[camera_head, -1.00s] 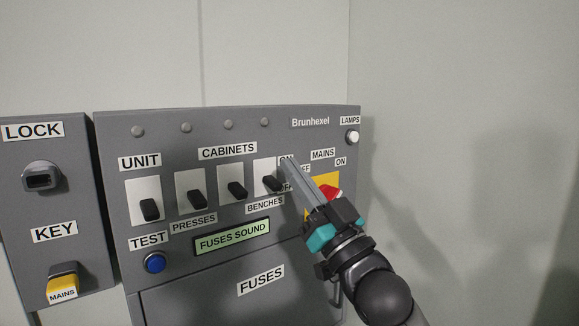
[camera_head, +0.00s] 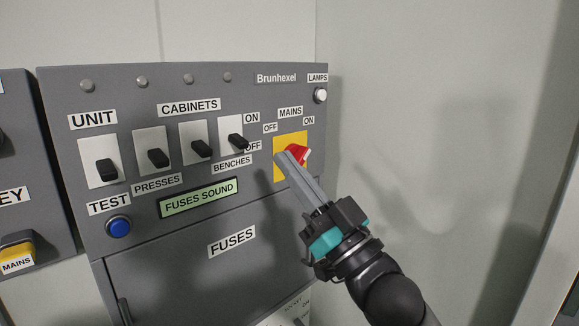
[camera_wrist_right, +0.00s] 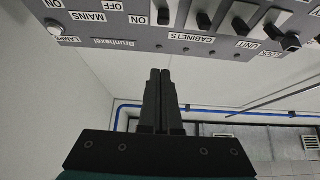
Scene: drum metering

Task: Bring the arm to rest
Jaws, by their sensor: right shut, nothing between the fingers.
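My right gripper (camera_head: 283,157) is shut and empty. In the head view its fingertips overlap the left part of the yellow mains plate (camera_head: 283,142), beside the red mains knob (camera_head: 298,153). In the right wrist view the shut fingers (camera_wrist_right: 160,74) point at the grey panel and look apart from it. The black benches switch (camera_head: 237,141) stands clear of the fingers, its lever low on its white plate near OFF. The other cabinet switches, including the unit switch (camera_head: 107,169), also have low levers. The display (camera_head: 199,198) reads FUSES SOUND. My left gripper is not in view.
A blue test button (camera_head: 119,227) and a fuses door (camera_head: 190,270) are on the lower panel. A white lamps button (camera_head: 320,95) is at the upper right. A second grey box (camera_head: 28,165) stands at left. Bare wall (camera_head: 430,120) lies right of the panel.

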